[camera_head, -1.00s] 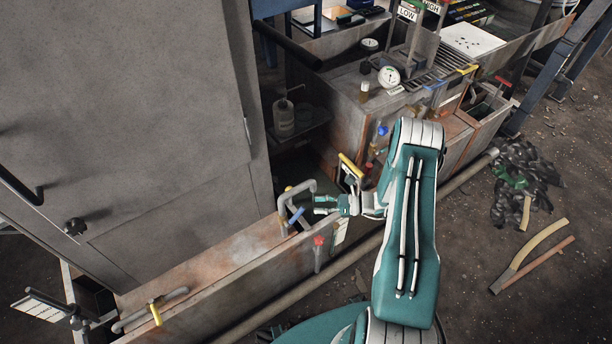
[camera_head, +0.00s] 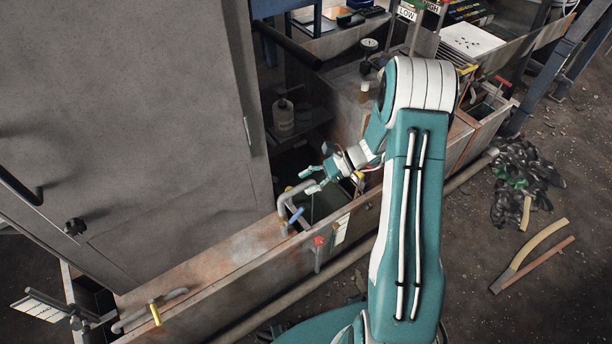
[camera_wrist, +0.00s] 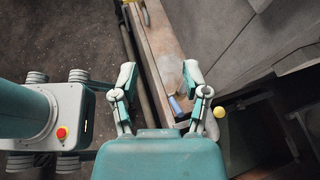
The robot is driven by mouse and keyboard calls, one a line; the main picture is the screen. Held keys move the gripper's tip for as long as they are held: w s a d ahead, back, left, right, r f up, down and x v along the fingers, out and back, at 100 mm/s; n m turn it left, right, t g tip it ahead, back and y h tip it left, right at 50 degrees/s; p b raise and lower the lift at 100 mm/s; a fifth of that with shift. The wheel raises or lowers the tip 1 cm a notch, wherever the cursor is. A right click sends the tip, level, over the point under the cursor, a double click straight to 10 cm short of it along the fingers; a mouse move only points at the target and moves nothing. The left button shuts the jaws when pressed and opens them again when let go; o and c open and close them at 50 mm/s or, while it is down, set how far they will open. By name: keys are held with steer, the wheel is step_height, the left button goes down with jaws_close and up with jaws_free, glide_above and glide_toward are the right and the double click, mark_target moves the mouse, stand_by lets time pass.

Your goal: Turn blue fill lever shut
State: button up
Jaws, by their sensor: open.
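The blue lever (camera_head: 296,215) sits on a grey bent pipe (camera_head: 284,199) at the trough's edge, in the head view. It also shows in the wrist view as a blue handle (camera_wrist: 175,106), between the fingers and closer to the right one. My gripper (camera_head: 309,180) is open and empty, above and a little right of the lever in the head view. In the wrist view my gripper (camera_wrist: 160,75) has its two fingers spread wide, with no contact with the lever visible. The lever's pivot is unclear.
A red-topped valve (camera_head: 319,241) and a hanging white tag (camera_head: 342,229) are close by on the trough wall. A yellow lever (camera_head: 155,315) is at the lower left. The large grey cabinet (camera_head: 130,120) blocks the left side. A white bottle (camera_head: 283,115) stands behind my gripper.

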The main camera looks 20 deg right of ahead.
steer(key=shift+s+a+r+n+g+h, duration=0.2)
steer(key=shift+r+n, duration=0.15)
steer(key=shift+r, duration=0.3)
steer(key=shift+s+a+r+n+g+h, duration=0.1)
steer(key=shift+s+a+r+n+h, duration=0.25)
steer(key=shift+r, duration=0.35)
steer(key=shift+s+a+r+n+g+h, duration=0.1)
steer(key=shift+r+n, duration=0.3)
steer(key=shift+r, duration=0.25)
